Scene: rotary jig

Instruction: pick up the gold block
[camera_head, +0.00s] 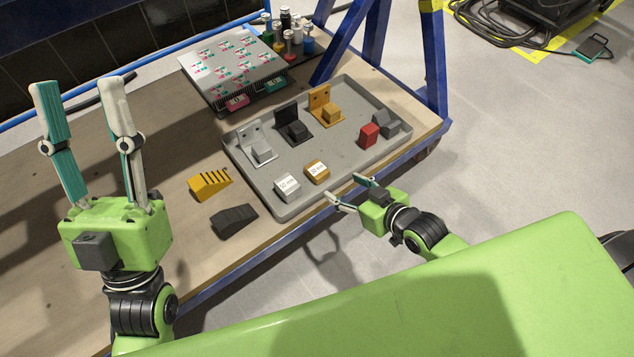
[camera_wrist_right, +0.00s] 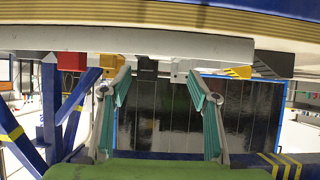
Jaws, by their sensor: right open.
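A gold block with a white label (camera_head: 317,172) lies in the near part of the grey tray (camera_head: 253,190), beside a pale labelled block (camera_head: 287,187). Another gold-orange block (camera_head: 331,112) sits on a gold bracket (camera_head: 318,97) at the tray's far side. My right gripper (camera_head: 345,189) is open and empty just outside the tray's near edge, close to the labelled gold block but apart from it. In the right wrist view its open fingers (camera_wrist_right: 158,80) face the tray's edge; the picture looks upside down. My left gripper (camera_head: 79,88) is open, empty and raised at the left.
The tray also holds a silver bracket (camera_head: 249,136), a black bracket (camera_head: 287,117), a red block (camera_head: 369,135) and a grey piece (camera_head: 386,123). Yellow (camera_head: 210,183) and dark (camera_head: 234,219) ramps lie left of it. A blue frame post (camera_head: 434,65) stands at the right.

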